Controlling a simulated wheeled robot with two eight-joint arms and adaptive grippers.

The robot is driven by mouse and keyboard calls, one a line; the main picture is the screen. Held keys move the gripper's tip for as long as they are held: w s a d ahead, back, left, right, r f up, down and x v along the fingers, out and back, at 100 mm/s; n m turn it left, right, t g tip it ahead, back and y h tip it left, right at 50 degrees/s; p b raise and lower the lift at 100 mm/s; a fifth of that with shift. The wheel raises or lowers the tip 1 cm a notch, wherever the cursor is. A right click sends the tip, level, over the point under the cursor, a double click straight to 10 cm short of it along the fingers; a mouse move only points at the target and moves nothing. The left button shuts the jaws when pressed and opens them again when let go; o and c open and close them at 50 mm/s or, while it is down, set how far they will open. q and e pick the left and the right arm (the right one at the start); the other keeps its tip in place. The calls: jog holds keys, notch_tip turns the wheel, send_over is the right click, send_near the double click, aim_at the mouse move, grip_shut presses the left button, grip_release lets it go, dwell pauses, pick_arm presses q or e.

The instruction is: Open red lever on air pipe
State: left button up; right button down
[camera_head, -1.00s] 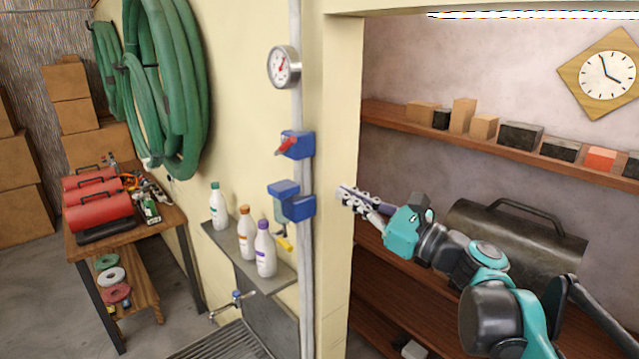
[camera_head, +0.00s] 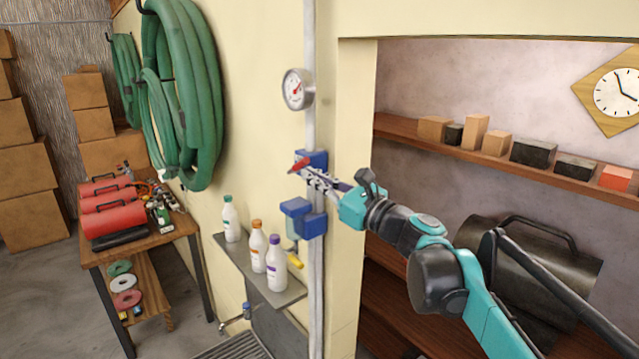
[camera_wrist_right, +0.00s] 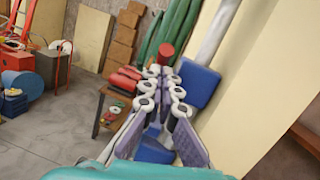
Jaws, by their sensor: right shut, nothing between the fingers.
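The red lever (camera_head: 299,165) sits on the front of a blue valve block (camera_head: 318,158) on the grey vertical air pipe (camera_head: 310,120). My right gripper (camera_head: 308,173) is at the lever, just right of and slightly below it. Its fingers are shut with nothing between them and partly cover the valve block. In the right wrist view, the red lever's end (camera_wrist_right: 166,50) shows just beyond the fingertips (camera_wrist_right: 160,73), with the blue block (camera_wrist_right: 198,84) on the right. I cannot tell whether the fingers touch the lever. My left gripper is not in view.
A pressure gauge (camera_head: 297,89) is above the valve, and a blue filter unit (camera_head: 303,218) below it. Several bottles stand on a grey shelf (camera_head: 290,294). Green hoses (camera_head: 195,100) hang at left. The alcove's wall edge (camera_head: 352,120) is close to my right arm.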

aim_at(307, 160)
dwell(0.3)
jog(key=r+g+h+p, duration=0.1)
jog(key=p, duration=0.2)
jog(key=r+g+h+p, duration=0.1)
jog(key=p, duration=0.2)
jog(key=w+r+g+h+p, duration=0.1)
jog(key=r+g+p, duration=0.1)
jog(key=p, duration=0.1)
jog(key=shift+w+a+r+m+h, duration=0.1)
jog(key=shift+a+m+h, duration=0.2)
jog(key=shift+a+h, duration=0.1)
jog(key=shift+w+a+r+p, duration=0.25)
jog(key=shift+w+p, duration=0.1)
jog(key=shift+p, duration=0.15)
jog(key=shift+w+a+r+p, duration=0.4)
jog(key=shift+w+a+r, duration=0.15)
jog(key=shift+w, duration=0.15)
jog(key=shift+d, duration=0.1)
